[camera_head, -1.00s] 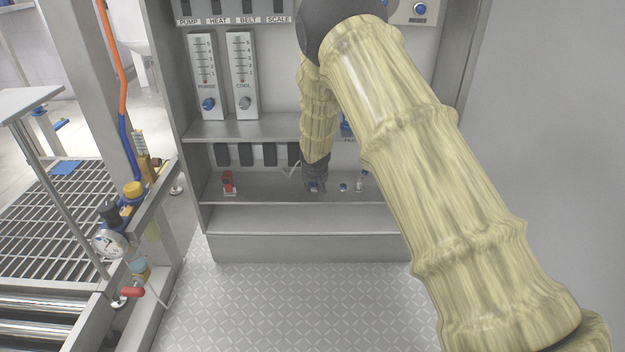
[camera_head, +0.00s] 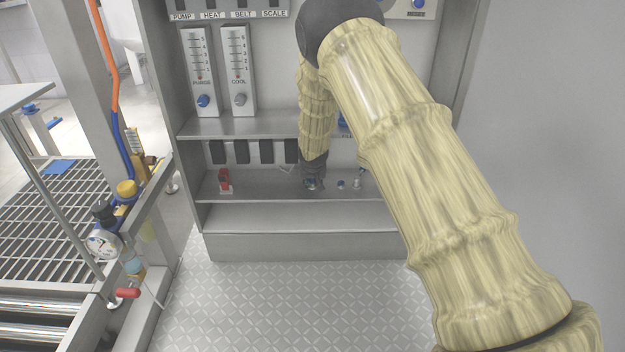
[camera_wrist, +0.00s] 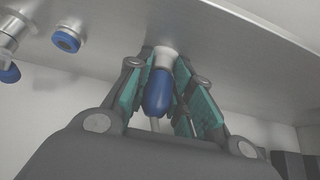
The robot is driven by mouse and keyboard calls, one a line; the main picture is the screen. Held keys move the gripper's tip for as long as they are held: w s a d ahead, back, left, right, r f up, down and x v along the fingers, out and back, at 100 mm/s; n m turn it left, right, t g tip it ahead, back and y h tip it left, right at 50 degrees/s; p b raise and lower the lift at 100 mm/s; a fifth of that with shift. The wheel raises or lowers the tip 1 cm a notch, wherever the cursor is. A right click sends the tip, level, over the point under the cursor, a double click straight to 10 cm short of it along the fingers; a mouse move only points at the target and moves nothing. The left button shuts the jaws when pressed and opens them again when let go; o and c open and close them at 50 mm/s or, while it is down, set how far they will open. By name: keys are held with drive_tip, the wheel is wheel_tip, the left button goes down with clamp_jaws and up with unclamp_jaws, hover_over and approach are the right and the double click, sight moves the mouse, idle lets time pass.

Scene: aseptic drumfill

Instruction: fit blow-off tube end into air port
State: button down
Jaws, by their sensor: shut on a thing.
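My gripper (camera_head: 313,183) points down at the metal ledge of the cabinet. In the wrist view my gripper (camera_wrist: 170,88), with teal pads, is shut on a blue tube end (camera_wrist: 158,92). A thin pale tube (camera_wrist: 155,124) runs back from it between the fingers. The far end of the blue piece meets a whitish collar (camera_wrist: 165,57) against the metal ledge. I cannot tell whether this collar is the air port or part of the tube end, nor how deep it sits. In the head view the gripper mostly hides the tube end.
A blue-ringed fitting (camera_wrist: 66,41) is beside the gripper in the wrist view, with a metal fitting (camera_wrist: 14,28) farther left. A red part (camera_head: 225,181) stands on the ledge at left. An upper shelf (camera_head: 240,127) overhangs the ledge.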

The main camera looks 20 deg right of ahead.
drive_tip(key=shift+s+f, duration=0.15)
drive_tip(key=shift+f, duration=0.15)
drive_tip(key=c, duration=1.4)
unclamp_jaws()
drive_tip(key=shift+o, duration=0.7)
drive_tip(key=shift+f, duration=0.25)
drive_tip(key=shift+r, duration=0.1)
